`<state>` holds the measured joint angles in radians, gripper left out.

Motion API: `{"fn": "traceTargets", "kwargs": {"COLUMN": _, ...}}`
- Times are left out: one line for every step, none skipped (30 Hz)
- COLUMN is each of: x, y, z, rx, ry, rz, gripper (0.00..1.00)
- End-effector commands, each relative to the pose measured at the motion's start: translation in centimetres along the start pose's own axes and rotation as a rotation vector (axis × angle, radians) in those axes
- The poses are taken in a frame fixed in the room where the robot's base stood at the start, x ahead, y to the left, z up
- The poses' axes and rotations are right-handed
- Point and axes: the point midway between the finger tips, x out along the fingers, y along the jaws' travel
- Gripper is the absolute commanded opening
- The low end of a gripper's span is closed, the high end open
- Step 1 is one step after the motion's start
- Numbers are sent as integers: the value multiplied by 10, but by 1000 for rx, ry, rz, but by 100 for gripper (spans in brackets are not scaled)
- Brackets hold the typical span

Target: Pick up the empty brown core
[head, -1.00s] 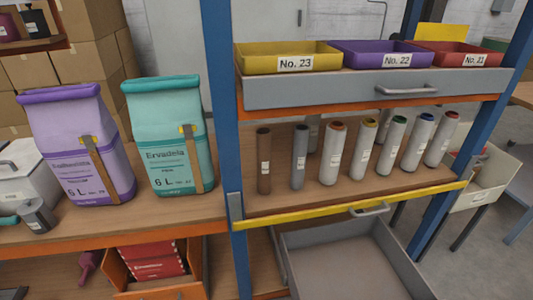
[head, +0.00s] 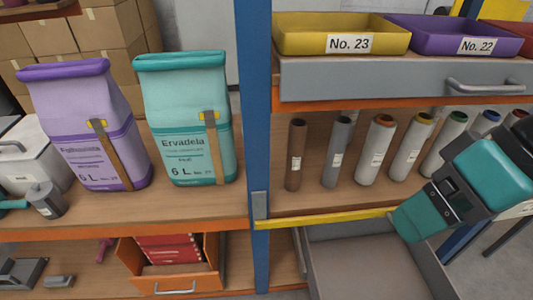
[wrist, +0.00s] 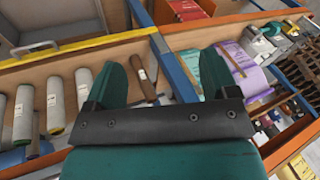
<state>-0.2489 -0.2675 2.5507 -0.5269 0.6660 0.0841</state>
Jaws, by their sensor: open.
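The brown core (head: 296,155) stands upright on the wooden shelf, leftmost in the row, beside the blue post. It is a slim dark-brown tube with a white label. In the wrist view the brown core (wrist: 147,88) shows beyond my gripper (wrist: 162,68), closer to the left finger in the picture. The gripper's teal fingers are spread apart with nothing between them, and it is not touching the core.
A grey core (head: 337,152) stands just right of the brown one, then several pale cores with coloured ends. A yellow rail (head: 330,217) edges the shelf, the blue post (head: 256,130) borders it, and a grey drawer (head: 430,78) hangs above. An open grey drawer (head: 370,250) is below.

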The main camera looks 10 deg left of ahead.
Motion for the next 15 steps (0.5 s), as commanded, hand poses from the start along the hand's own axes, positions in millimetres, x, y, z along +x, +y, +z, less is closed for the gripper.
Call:
{"fn": "traceTargets", "kwargs": {"x": 26, "y": 6, "z": -8, "rx": 86, "ry": 26, "rz": -45, "gripper": 80}}
{"fn": "traceTargets", "kwargs": {"x": 40, "y": 8, "z": -16, "rx": 152, "ry": 49, "rz": -85, "gripper": 80}}
{"fn": "traceTargets", "kwargs": {"x": 59, "y": 9, "z": -29, "rx": 261, "ry": 82, "rz": -152, "gripper": 80}}
{"fn": "traceTargets", "kwargs": {"x": 74, "y": 11, "z": -40, "rx": 358, "ry": 107, "rz": -213, "gripper": 80}}
{"fn": "traceTargets", "kwargs": {"x": 89, "y": 12, "z": -52, "rx": 466, "ry": 131, "rz": -283, "gripper": 80}}
{"fn": "traceTargets", "kwargs": {"x": 108, "y": 16, "z": -69, "rx": 623, "ry": 157, "rz": -387, "gripper": 80}}
{"fn": "traceTargets", "kwargs": {"x": 121, "y": 20, "z": -82, "rx": 748, "ry": 173, "rz": -472, "gripper": 80}}
{"fn": "traceTargets", "kwargs": {"x": 132, "y": 24, "z": -95, "rx": 876, "ry": 182, "rz": -560, "gripper": 80}}
{"fn": "traceTargets", "kwargs": {"x": 144, "y": 33, "z": -112, "rx": 1048, "ry": 187, "rz": -681, "gripper": 80}}
{"fn": "traceTargets", "kwargs": {"x": 153, "y": 41, "z": -124, "rx": 1176, "ry": 184, "rz": -772, "gripper": 80}}
{"fn": "traceTargets", "kwargs": {"x": 160, "y": 51, "z": -134, "rx": 1300, "ry": 177, "rz": -863, "gripper": 80}}
{"fn": "traceTargets", "kwargs": {"x": 168, "y": 65, "z": -148, "rx": 1458, "ry": 162, "rz": -983, "gripper": 80}}
{"fn": "traceTargets", "kwargs": {"x": 173, "y": 76, "z": -156, "rx": 1567, "ry": 146, "rz": -1070, "gripper": 80}}
{"fn": "traceTargets", "kwargs": {"x": 177, "y": 88, "z": -163, "rx": 1669, "ry": 129, "rz": -1152, "gripper": 80}}
{"fn": "traceTargets", "kwargs": {"x": 181, "y": 104, "z": -171, "rx": 1789, "ry": 103, "rz": -1255, "gripper": 80}}
